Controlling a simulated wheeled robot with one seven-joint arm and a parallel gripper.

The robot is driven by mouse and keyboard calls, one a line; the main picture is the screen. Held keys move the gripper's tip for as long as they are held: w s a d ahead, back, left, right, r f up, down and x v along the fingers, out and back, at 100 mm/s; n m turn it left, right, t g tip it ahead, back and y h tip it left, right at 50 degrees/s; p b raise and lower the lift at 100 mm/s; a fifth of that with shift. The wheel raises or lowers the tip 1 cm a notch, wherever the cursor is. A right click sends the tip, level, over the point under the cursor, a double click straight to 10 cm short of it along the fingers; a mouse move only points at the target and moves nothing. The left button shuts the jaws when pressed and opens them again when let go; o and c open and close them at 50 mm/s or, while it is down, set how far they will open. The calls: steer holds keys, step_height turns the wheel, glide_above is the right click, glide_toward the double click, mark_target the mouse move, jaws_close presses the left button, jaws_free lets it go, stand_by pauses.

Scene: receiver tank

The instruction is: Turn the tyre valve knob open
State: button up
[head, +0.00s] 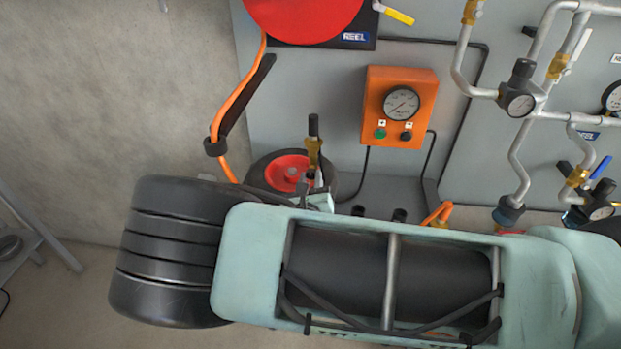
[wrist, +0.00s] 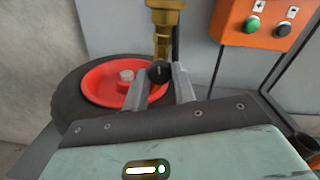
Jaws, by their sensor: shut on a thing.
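The tyre valve is a brass fitting (wrist: 165,22) in front of the wheel, with a small black round knob (wrist: 159,71) at its lower end in the wrist view. My gripper (wrist: 160,78) has its two grey fingers on either side of this knob and is shut on it. In the head view the brass fitting (head: 314,152) stands upright with a black part on top. My gripper (head: 316,182) is just below it there, mostly hidden behind my arm, and the knob cannot be made out. The tyre (head: 262,170) with a red hub (head: 286,172) is behind and to the left.
An orange gauge box (head: 385,78) with green and black buttons hangs to the right of the valve. A red reel (head: 303,12) with an orange hose (head: 240,92) is above left. Grey pipes with gauges (head: 519,103) fill the right wall.

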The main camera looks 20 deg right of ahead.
steer(key=n+p, duration=0.2)
steer(key=n, duration=0.2)
steer(key=shift+r, duration=0.15)
steer(key=n+p, duration=0.2)
steer(key=n, duration=0.2)
steer(key=shift+n, duration=0.3)
steer(key=n+p, duration=0.1)
steer(key=n, duration=0.3)
steer(key=shift+a+g, duration=0.1)
steer(key=shift+g, duration=0.3)
steer(key=n, duration=0.3)
steer(key=shift+n, duration=0.4)
steer(key=n, duration=0.3)
steer(key=shift+f+h, duration=0.2)
steer(key=shift+h, duration=0.1)
steer(key=n, duration=0.4)
steer(key=shift+n, duration=0.4)
steer(key=n+b, duration=0.1)
steer(key=n, duration=0.3)
steer(key=shift+f+n+h, duration=0.1)
steer(key=shift+n+h, duration=0.3)
steer(key=shift+n, duration=1.7)
